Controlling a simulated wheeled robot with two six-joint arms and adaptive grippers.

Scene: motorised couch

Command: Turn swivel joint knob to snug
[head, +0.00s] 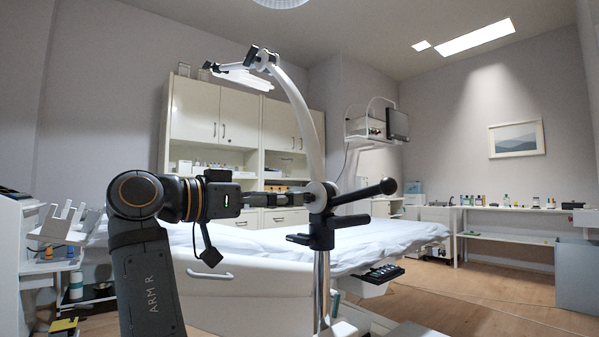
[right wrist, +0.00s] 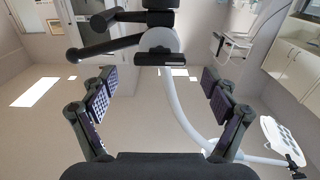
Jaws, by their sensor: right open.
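The swivel joint (head: 319,194) is a pale round hub on a steel post, at the foot of a curved white arm. In the right wrist view its pale disc (right wrist: 159,41) has a dark bar-shaped knob (right wrist: 160,59) across it. My right gripper (head: 304,197) points at the joint from the left, its fingertips close to it; the head view does not show whether they touch. In the right wrist view the gripper (right wrist: 160,80) is open and empty, its padded fingers wide apart, with the knob above the middle between them. My left gripper is out of view.
A black lever (head: 363,194) sticks out right of the joint, and a dark clamp (head: 322,232) sits below on the post (head: 322,285). The curved arm (head: 303,110) rises up and left to a lamp head. A white-covered couch (head: 400,236) stands behind.

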